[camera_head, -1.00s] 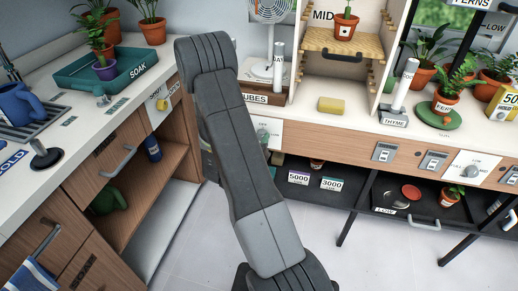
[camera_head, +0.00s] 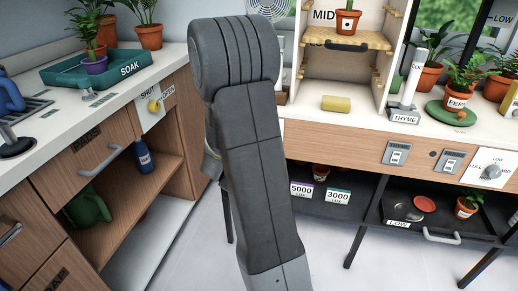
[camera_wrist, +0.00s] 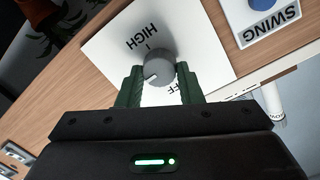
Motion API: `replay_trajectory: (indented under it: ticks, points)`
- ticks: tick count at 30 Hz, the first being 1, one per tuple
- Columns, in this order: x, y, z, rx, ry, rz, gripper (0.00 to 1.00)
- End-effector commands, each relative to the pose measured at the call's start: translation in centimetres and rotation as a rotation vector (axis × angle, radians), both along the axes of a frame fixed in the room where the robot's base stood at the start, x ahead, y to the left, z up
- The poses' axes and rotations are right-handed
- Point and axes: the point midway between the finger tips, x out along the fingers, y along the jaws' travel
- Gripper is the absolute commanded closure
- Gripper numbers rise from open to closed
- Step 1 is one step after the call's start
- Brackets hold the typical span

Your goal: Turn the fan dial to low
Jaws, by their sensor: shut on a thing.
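The fan dial (camera_wrist: 154,66) is a round grey knob on a white plate (camera_wrist: 205,42) in the wrist view. The word HIGH shows beside it, and part of OFF shows near my fingers.
A blue SWING button (camera_wrist: 260,4) sits on a separate plate beside the dial. A shelf with 5000 and 3000 cards (camera_head: 338,197) is below.

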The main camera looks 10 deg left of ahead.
Motion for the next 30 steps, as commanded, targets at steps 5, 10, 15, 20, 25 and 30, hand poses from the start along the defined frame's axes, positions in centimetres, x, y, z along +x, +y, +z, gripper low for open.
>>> replay_trajectory:
  ticks: [5, 10, 15, 20, 25, 30]
  points:
    - [0.04, -0.03, -0.07, 0.051, -0.004, 0.0, 0.9]
    - [0.04, -0.05, 0.06, 0.071, -0.004, 0.0, 0.9]
    - [0.05, -0.05, 0.12, 0.074, -0.004, -0.001, 0.9]
    - [0.06, -0.05, 0.12, 0.073, -0.004, -0.001, 0.9]
    - [0.05, -0.05, 0.1, 0.072, -0.004, -0.001, 0.45]
    - [0.03, -0.04, 0.05, 0.071, -0.003, -0.001, 0.45]
